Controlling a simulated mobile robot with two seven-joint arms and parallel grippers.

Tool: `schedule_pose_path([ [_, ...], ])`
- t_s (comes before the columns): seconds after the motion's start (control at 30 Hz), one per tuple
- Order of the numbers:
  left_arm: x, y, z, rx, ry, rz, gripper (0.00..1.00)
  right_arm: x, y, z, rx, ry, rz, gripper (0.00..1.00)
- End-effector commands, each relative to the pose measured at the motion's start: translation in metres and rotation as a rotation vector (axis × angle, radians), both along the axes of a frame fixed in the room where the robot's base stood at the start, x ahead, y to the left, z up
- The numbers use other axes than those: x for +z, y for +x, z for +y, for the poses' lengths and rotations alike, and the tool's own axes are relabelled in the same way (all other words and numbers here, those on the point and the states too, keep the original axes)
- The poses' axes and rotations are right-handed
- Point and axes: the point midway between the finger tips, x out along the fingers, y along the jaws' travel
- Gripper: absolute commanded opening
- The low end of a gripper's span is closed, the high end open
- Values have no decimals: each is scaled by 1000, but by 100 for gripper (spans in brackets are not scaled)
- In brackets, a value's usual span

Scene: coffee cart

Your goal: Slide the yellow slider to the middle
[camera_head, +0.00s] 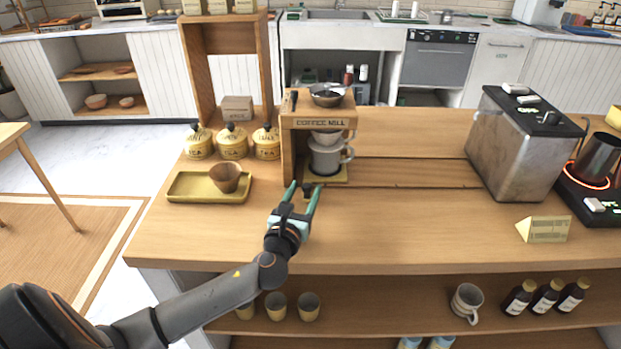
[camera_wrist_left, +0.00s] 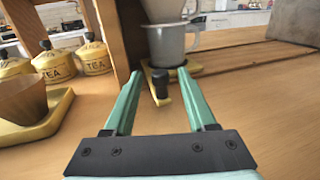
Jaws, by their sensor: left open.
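The coffee mill (camera_head: 318,123) is a wooden stand on the counter. A grey mug (camera_head: 327,158) stands under its dripper on a yellow plate (camera_head: 338,178), which looks like the yellow slider. A small black knob (camera_wrist_left: 160,83) rises near the plate's front left corner, with a yellow strip beneath it. My left gripper (camera_head: 305,188) is open and empty in front of the mill. In the left wrist view its teal fingers (camera_wrist_left: 160,92) point at the mill, and the knob shows between them. I cannot tell whether a finger touches it. My right gripper is not in view.
A yellow tray (camera_head: 183,188) with a brown cup (camera_head: 225,178) stands left of my gripper. Several yellow canisters (camera_head: 232,142) stand behind it. A metal machine (camera_head: 517,145) is at the right. The counter front (camera_head: 410,230) is mostly clear.

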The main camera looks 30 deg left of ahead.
Motion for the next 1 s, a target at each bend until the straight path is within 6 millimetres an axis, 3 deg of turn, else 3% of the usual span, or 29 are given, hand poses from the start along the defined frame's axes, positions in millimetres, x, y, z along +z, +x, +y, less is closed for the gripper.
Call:
schedule_pose_path([
  [0.1, 0, 21, 6, 1, -1, -1, 56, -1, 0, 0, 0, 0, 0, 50],
  [0.3, -1, 43, 13, 1, -1, 1, 56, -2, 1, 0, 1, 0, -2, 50],
  [0.7, -1, 49, 14, -1, -1, 1, 56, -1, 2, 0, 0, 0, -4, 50],
  [1.0, 0, 49, 14, 0, -1, 1, 24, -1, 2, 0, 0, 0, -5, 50],
])
